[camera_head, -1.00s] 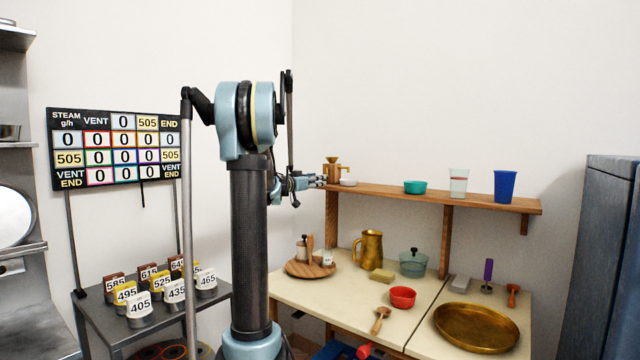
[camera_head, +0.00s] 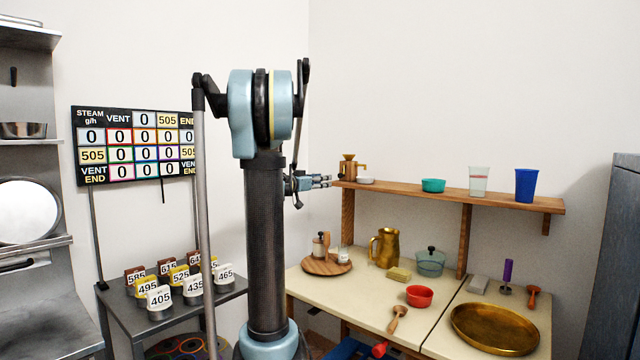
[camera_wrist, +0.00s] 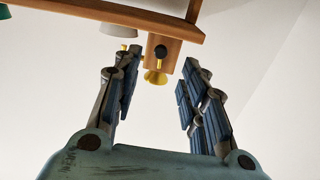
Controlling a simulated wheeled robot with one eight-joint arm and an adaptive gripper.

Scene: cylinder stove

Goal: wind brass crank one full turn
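A small wooden mill with brass parts (camera_head: 349,170) stands at the left end of the wall shelf. In the wrist view, which looks inverted, its wooden body (camera_wrist: 162,50) shows with a flared brass funnel (camera_wrist: 155,77), a dark round knob (camera_wrist: 160,53) and thin brass pieces (camera_wrist: 128,48) at its side. I cannot tell for sure which brass piece is the crank. My gripper (camera_head: 328,181) is just left of the shelf end, slightly below the mill, not touching it. In the wrist view my gripper (camera_wrist: 158,98) is open and empty, with the mill beyond the gap between its fingers.
A white bowl (camera_head: 366,181) sits close beside the mill on the shelf (camera_head: 405,190). Farther right stand a teal bowl (camera_head: 433,185), a white cup (camera_head: 479,181) and a blue cup (camera_head: 526,185). Below is a counter (camera_head: 375,300) with a brass jug (camera_head: 386,248) and other kitchenware.

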